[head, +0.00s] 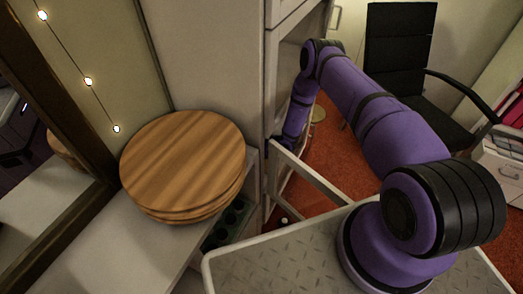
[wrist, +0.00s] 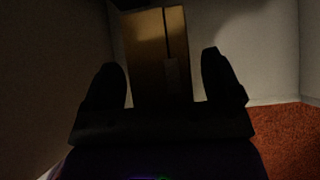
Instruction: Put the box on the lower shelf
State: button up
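In the wrist view, a yellow-brown box (wrist: 150,42) with a vertical seam stands ahead, between my gripper's fingers in the picture. My gripper (wrist: 163,82) is dark and open, with a visible gap on each side of the box. The box's lower part is hidden behind the gripper body, and I cannot tell how deep it sits between the fingers. In the head view, my purple arm reaches to the pale cabinet (head: 208,52), where the gripper is hidden. The box does not show there, and I cannot make out which shelf it is on.
Pale walls (wrist: 240,45) flank the box closely in the dim wrist view. A black chair (head: 400,50) stands on the red floor (head: 325,150) at the back right.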

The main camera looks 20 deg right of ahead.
jog(key=shift+r, duration=0.25)
jog(key=v, duration=0.7)
jog(key=shift+s+d+r, duration=0.1)
